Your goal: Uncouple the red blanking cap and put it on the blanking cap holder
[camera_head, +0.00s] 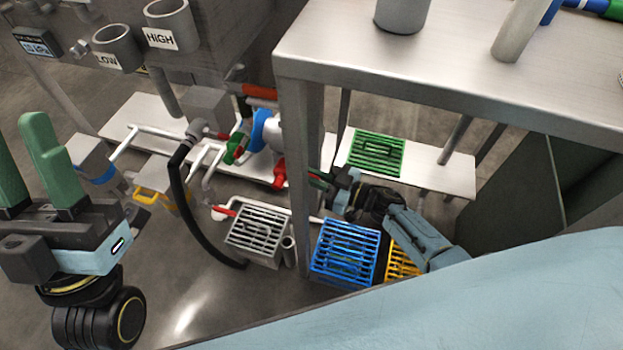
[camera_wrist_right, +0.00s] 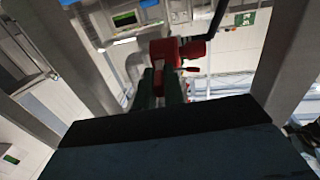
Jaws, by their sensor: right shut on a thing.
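A red part, which looks like the blanking cap (camera_head: 279,172), sits left of the steel table leg, close below the pipe fittings in the head view. It also shows as a red body with a small side lever in the right wrist view (camera_wrist_right: 163,50). My right gripper (camera_wrist_right: 163,76) is shut on it with green fingers; in the head view the table leg partly hides these fingers. I cannot tell whether the cap is still joined to the pipework. My left gripper (camera_head: 20,140) is open and empty at the far left. I cannot make out which part is the holder.
The steel table (camera_head: 440,85) and its leg (camera_head: 300,190) stand close by my right arm. Grey (camera_head: 258,232), blue (camera_head: 345,252) and yellow (camera_head: 402,262) grates lie below, and a green grate (camera_head: 376,152) lies behind. A black hose (camera_head: 182,208) hangs left of the grey grate.

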